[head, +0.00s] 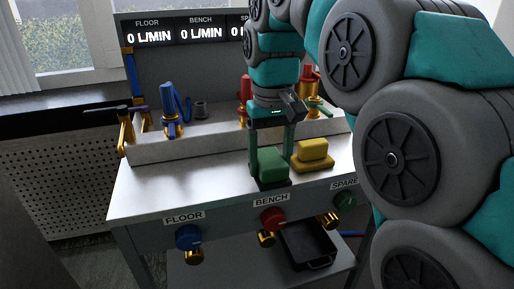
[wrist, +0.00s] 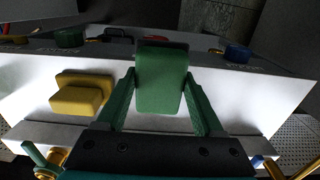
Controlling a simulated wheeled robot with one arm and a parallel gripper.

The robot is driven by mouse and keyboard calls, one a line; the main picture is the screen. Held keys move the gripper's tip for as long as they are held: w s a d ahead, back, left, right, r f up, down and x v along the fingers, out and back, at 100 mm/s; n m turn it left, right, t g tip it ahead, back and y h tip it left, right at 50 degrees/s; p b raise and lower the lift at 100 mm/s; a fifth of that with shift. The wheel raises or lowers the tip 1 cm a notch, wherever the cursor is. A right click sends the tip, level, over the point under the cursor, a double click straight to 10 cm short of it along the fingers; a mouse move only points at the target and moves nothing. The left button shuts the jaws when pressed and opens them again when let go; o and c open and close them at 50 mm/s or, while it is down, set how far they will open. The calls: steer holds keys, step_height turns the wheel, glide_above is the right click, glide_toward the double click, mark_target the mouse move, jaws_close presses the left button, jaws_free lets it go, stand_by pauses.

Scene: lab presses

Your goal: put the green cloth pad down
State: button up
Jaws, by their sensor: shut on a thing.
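The green cloth pad (head: 273,168) is a block with a dark base, held between the two green fingers of my gripper (head: 270,150). It is over the front part of the metal bench top (head: 200,175), left of a yellow pad (head: 313,150). In the wrist view the green pad (wrist: 161,85) sits between the fingertips of my gripper (wrist: 161,75), with the yellow pad (wrist: 82,95) apart on the left. I cannot tell whether the green pad touches the bench top.
Blue (head: 169,110) and red (head: 245,95) valve fittings stand along the raised back ledge. Blue (head: 188,237), red (head: 272,219) and green (head: 345,200) knobs line the front panel. A black tray (head: 307,247) is below. The bench top's left part is clear.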

steer(key=w, duration=0.2)
steer(key=w+a, duration=0.1)
steer(key=w, duration=0.2)
steer(key=w+a+p, duration=0.1)
steer(key=w, duration=0.2)
steer(key=shift+w+a, duration=0.25)
steer(key=shift+f, duration=1.75)
steer(key=shift+f, duration=0.1)
steer(key=o, duration=1.4)
